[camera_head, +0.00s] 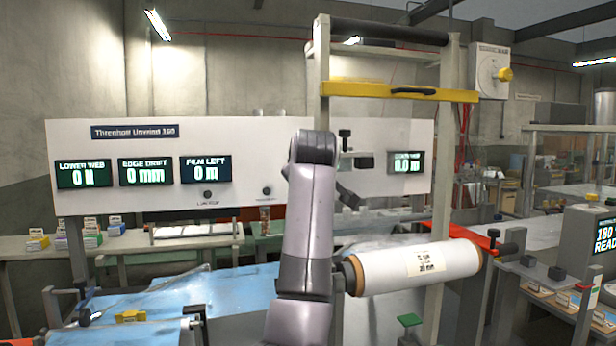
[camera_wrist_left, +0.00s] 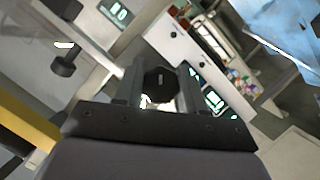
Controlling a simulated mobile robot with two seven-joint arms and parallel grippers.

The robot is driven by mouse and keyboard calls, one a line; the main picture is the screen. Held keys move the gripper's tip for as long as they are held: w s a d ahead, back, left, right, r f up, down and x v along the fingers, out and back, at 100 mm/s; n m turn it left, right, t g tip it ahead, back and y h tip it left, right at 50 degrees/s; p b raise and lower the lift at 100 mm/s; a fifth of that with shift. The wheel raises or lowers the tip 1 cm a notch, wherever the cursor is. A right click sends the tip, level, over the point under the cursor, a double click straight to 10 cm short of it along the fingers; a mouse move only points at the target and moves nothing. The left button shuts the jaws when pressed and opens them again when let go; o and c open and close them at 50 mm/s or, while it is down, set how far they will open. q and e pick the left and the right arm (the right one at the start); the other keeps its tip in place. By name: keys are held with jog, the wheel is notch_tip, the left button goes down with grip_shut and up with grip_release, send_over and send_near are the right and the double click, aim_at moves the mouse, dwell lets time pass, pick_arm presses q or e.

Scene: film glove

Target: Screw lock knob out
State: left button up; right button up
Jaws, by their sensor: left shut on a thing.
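In the left wrist view, a dark faceted knob (camera_wrist_left: 158,86) sits between the two fingers of my left gripper (camera_wrist_left: 160,92), which is shut on it. In the head view my left arm rises through the middle and covers most of the gripper and the knob. A dark part shows just right of the arm, but I cannot tell whether it is a fingertip. My right gripper is in neither view.
A white panel (camera_head: 240,150) with several displays stands behind the arm. A film roll (camera_head: 420,268) lies on a spindle at the right. A yellow crossbar (camera_head: 400,92) spans the frame above. A second black knob (camera_wrist_left: 65,64) hangs near the left gripper.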

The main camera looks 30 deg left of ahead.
pick_arm(q)
jog(key=n+t+h, duration=0.1)
jog(key=n+t, duration=0.1)
jog(key=n, duration=0.2)
jog(key=shift+w+f, duration=0.1)
jog(key=shift+f, duration=0.05)
jog(key=n+t, duration=0.1)
jog(key=n, duration=0.1)
jog(key=shift+n+t, duration=0.4)
jog(key=shift+d+r+n+t+y, duration=0.1)
jog(key=shift+r+n+t+y, duration=0.1)
jog(key=shift+n, duration=0.35)
jog(key=shift+r+n+t+y, duration=0.1)
jog(key=shift+n+t, duration=0.1)
jog(key=shift+n, duration=0.35)
jog(key=o, duration=0.9)
jog(key=shift+o, duration=0.8)
jog(key=shift+w, duration=0.15)
jog(key=shift+f, duration=0.1)
